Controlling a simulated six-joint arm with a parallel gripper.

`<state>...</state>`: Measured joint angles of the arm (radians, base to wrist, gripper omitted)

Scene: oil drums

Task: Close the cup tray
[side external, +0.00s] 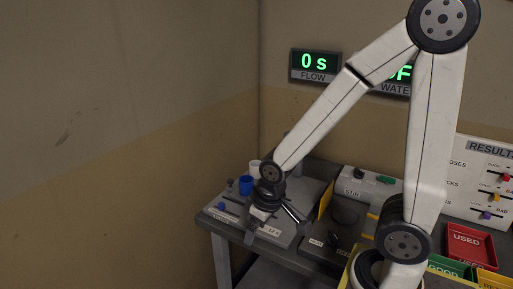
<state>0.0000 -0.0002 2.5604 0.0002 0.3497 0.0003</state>
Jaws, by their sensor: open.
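No cup tray can be told apart clearly in the side external view. A blue cup (246,185) and a white cup (255,169) stand on the grey unit (222,214) at the left end of the bench. My gripper (258,222) points down over the front of this unit, just right of the blue cup. It is open, and I see nothing held in it. My wrist hides part of the unit and whatever lies behind it. Whether my gripper touches the unit cannot be told.
A red USED bin (470,243) and a green bin (450,266) lie at the right. A results board (490,180) stands behind them. A wall display (315,64) reads 0 s.

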